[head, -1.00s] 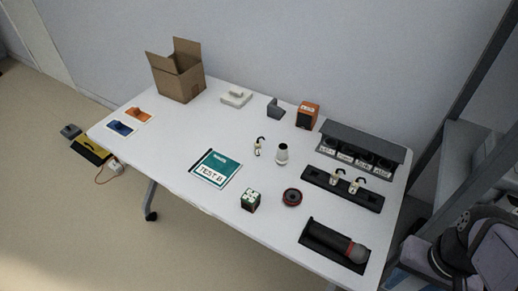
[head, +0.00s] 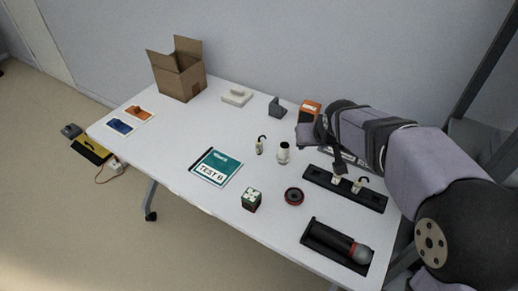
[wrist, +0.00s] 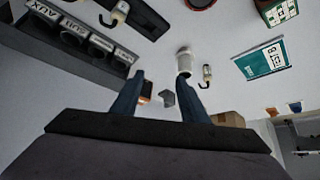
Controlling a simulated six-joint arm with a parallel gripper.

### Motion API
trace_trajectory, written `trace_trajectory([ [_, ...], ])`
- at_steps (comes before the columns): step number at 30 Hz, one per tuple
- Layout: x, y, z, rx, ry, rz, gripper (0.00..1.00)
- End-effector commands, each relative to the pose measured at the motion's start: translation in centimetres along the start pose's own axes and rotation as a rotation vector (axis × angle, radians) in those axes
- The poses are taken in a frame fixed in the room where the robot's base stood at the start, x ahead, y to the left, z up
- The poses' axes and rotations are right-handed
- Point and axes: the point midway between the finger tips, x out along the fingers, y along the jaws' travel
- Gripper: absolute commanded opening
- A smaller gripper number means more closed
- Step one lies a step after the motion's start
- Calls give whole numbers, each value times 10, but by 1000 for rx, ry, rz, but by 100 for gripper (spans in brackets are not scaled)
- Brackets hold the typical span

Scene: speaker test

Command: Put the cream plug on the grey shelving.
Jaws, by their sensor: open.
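A cream plug with a black hooked cable (head: 259,147) stands alone mid-table, left of a white cylinder with a dark top (head: 283,153). It also shows in the wrist view (wrist: 207,73). Two similar plugs (head: 336,180) (head: 357,186) stand on a black strip; one shows in the wrist view (wrist: 119,13).
The grey labelled unit (wrist: 80,42) is largely covered by my arm in the head view. An orange box (head: 310,107), a red-black ring (head: 294,196), a cube (head: 251,200), a teal booklet (head: 216,167) and a microphone tray (head: 325,238) stand around. The table's left middle is clear.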

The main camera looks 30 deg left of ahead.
Motion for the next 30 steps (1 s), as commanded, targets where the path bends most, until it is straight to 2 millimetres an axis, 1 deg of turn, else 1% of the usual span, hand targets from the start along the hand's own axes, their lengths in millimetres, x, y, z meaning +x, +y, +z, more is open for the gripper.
trace_trajectory([
  [1,16,-34,-14,-44,39,-33,40],
  [2,22,-50,-23,-62,65,-50,40],
  [3,29,-70,-32,-82,94,-70,40],
  [6,41,-111,-48,-122,152,-114,40],
  [9,48,-143,-57,-152,194,-148,40],
  [10,56,-138,-50,-148,186,-141,40],
  [12,67,-136,-41,-145,186,-140,40],
  [16,83,-136,-31,-145,188,-140,40],
  [23,89,-136,-29,-143,188,-140,40],
  [30,105,-138,-32,-143,187,-139,40],
])
